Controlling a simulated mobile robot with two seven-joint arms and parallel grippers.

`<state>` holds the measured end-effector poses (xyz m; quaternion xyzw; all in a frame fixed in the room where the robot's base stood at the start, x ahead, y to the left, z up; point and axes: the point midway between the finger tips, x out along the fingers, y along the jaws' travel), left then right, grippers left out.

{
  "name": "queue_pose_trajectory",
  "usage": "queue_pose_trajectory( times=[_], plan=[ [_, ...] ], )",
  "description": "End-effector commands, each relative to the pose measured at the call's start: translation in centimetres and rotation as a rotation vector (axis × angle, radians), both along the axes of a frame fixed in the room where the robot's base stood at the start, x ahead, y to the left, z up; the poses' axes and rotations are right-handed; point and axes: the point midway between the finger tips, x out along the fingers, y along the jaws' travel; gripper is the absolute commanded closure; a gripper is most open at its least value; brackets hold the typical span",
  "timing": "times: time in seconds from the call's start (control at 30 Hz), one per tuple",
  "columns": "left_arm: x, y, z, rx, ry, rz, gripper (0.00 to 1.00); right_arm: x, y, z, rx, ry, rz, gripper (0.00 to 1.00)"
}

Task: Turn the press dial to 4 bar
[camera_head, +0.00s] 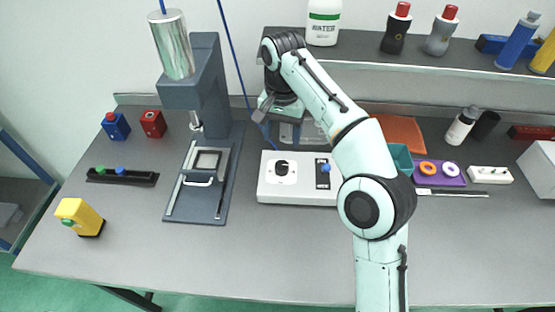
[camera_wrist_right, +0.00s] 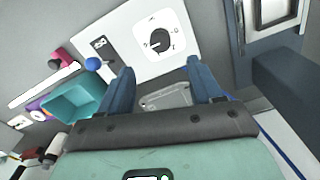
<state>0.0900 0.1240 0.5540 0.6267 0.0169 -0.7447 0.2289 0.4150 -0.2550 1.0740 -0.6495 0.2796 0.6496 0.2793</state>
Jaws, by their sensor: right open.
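The press dial (camera_head: 281,167) is a black round knob on a white face, on the left part of the white control box (camera_head: 309,195). In the right wrist view the dial (camera_wrist_right: 159,40) shows ahead of the fingertips, with a pale pointer mark toward the left of that picture. The scale marks are too small to read surely. My right gripper (camera_head: 262,117) hangs above and behind the box, near the press column. In the right wrist view my right gripper (camera_wrist_right: 160,70) is open, its two blue fingers apart with no dial between them. My left gripper is out of view.
The dark press (camera_head: 208,92) with its silver cylinder (camera_head: 172,45) stands just left of the box. A blue knob (camera_head: 325,168) sits on the box's right part. A teal bin (camera_head: 399,157) and purple tray (camera_head: 438,181) lie right of my arm.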

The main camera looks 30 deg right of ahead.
Motion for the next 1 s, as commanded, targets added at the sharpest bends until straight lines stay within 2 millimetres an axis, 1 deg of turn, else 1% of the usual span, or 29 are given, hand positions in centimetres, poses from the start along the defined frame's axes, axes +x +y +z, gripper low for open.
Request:
queue_pose_trajectory(
  times=[0.03, 0.17, 0.3, 0.5, 0.6, 0.7, 0.97, 1.0],
  plan=[
    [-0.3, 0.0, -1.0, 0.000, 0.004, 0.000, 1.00, -0.1, 0.0, -1.4, -0.001, 0.004, 0.000, 0.35],
    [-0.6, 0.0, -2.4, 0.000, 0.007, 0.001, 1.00, -0.1, 0.0, -4.3, 0.000, 0.004, 0.000, 0.35],
    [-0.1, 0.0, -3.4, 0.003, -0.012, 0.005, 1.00, -0.1, 0.0, -7.3, 0.000, 0.004, 0.000, 0.35],
    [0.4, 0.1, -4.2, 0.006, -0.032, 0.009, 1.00, -0.1, 0.0, -10.3, 0.001, 0.002, 0.000, 0.35],
    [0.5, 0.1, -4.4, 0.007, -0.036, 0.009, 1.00, 0.0, 0.0, -11.1, 0.001, 0.001, 0.000, 0.35],
    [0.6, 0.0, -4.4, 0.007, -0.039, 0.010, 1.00, 0.0, 0.0, -11.5, 0.001, 0.001, 0.000, 0.35],
    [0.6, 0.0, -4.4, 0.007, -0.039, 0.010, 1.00, 0.0, 0.0, -11.6, 0.001, -0.001, 0.000, 0.35],
    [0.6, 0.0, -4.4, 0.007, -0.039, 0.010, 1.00, 0.0, 0.0, -11.6, 0.001, -0.001, 0.000, 0.39]
  ],
)
